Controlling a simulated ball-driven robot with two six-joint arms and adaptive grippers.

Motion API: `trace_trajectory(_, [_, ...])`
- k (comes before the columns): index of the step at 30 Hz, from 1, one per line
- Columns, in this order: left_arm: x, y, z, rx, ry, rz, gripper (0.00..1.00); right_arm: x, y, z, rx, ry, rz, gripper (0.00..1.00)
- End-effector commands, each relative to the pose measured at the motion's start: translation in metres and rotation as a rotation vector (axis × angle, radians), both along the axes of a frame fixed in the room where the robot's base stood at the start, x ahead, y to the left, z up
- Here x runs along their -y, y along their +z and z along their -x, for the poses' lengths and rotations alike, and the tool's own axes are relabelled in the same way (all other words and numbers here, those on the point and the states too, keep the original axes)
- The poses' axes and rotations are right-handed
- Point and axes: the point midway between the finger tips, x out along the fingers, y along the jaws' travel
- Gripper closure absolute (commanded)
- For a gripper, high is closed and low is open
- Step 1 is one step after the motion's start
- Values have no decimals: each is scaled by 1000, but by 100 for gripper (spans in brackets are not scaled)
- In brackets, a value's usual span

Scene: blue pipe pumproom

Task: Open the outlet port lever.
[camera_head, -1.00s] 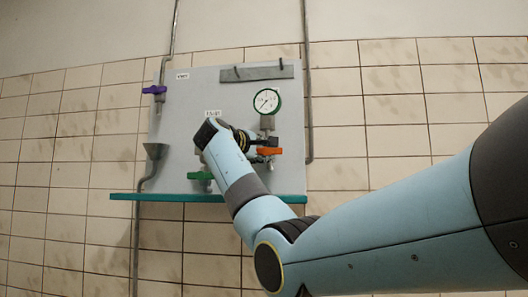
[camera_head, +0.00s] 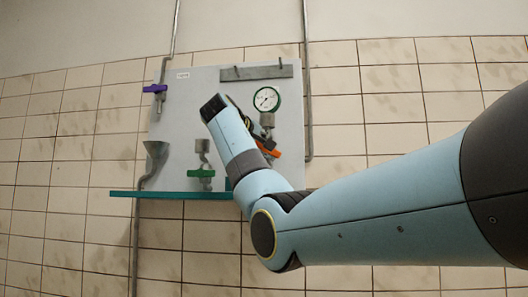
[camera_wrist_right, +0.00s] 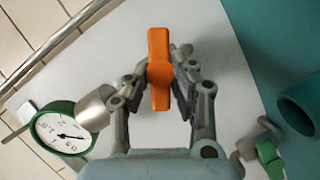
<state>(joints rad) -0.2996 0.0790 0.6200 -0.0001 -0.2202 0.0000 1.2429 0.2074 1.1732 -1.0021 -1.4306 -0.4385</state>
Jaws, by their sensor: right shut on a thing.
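An orange lever (camera_head: 268,150) is on the grey wall panel below the pressure gauge; which lever is the outlet port's cannot be read. In the right wrist view the orange lever (camera_wrist_right: 158,45) stands nearly upright in the picture, between my right gripper's fingertips (camera_wrist_right: 160,75). My right gripper (camera_head: 266,141) is shut on it; in the head view my wrist and forearm partly cover the fingers and the valve body. In the head view the lever lies tilted, lower at its right end. My left gripper is not in view.
The gauge (camera_head: 266,99) with a green rim is just above my right gripper. A green lever (camera_head: 201,173) and a purple lever (camera_head: 154,88) are on the panel's left part. A grey funnel (camera_head: 156,150) hangs at left. A teal ledge (camera_head: 165,195) runs along the panel's bottom.

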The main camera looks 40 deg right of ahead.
Motion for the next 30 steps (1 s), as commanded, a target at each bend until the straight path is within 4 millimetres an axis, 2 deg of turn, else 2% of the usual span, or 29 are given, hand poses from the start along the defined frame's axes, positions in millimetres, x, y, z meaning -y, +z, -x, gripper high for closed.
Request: trace_trajectory(30, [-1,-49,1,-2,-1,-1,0,3,0,4,703,-1,-568,100])
